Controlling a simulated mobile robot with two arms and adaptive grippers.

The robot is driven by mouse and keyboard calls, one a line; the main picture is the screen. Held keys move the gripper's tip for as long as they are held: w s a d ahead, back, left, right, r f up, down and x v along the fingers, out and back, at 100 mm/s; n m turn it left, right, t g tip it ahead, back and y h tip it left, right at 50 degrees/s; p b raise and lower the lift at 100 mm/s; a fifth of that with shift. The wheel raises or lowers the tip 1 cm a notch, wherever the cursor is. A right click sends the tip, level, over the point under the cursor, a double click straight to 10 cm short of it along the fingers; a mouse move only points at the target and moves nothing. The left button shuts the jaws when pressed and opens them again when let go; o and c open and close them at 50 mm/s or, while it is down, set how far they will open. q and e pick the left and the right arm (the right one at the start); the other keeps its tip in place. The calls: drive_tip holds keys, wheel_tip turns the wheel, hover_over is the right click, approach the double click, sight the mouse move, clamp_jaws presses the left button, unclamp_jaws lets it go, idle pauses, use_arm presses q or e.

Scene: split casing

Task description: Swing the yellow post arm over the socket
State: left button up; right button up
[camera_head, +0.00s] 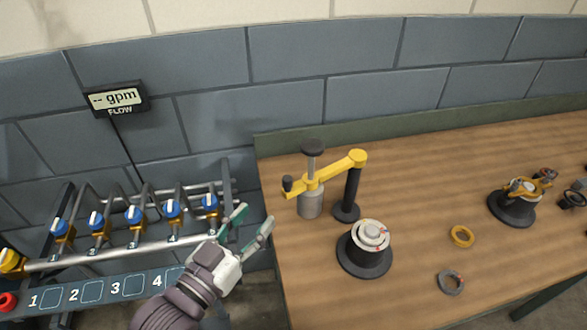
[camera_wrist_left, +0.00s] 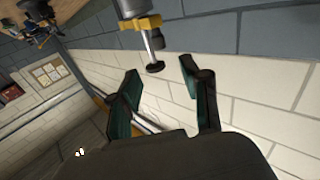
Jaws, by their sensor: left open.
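The yellow post arm (camera_head: 333,172) reaches left from the top of a black post (camera_head: 351,192) on the wooden table. It carries a grey cylinder (camera_head: 310,203) with a dark cap on top, and a black knob (camera_head: 287,184) stands at its left end. The socket (camera_head: 366,250), a black base topped with silver rings, is in front of the post, and the arm is not over it. My left gripper (camera_head: 254,219) is open and empty, left of the table edge and short of the arm's knob. The wrist view shows its fingers (camera_wrist_left: 158,80) apart, with the yellow arm (camera_wrist_left: 140,23) beyond them.
A rack of blue-handled valves (camera_head: 135,219) stands at the left, below a flow display (camera_head: 115,98). On the table's right lie a yellow ring (camera_head: 462,237), a grey ring (camera_head: 451,282) and a second black-based assembly (camera_head: 513,207). A brick wall rises behind.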

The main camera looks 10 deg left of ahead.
sight(285, 182)
use_arm(q)
drive_tip(key=p+x, duration=0.3)
drive_tip(key=x, duration=0.7)
drive_tip(key=shift+r, duration=0.15)
drive_tip(key=shift+w+d, duration=0.25)
drive_tip(key=shift+w, duration=0.4)
drive_tip(key=shift+w+d, duration=0.15)
drive_tip(key=shift+w, duration=0.25)
drive_tip(key=shift+c, duration=0.3)
drive_tip(key=shift+s, duration=0.1)
clamp_jaws()
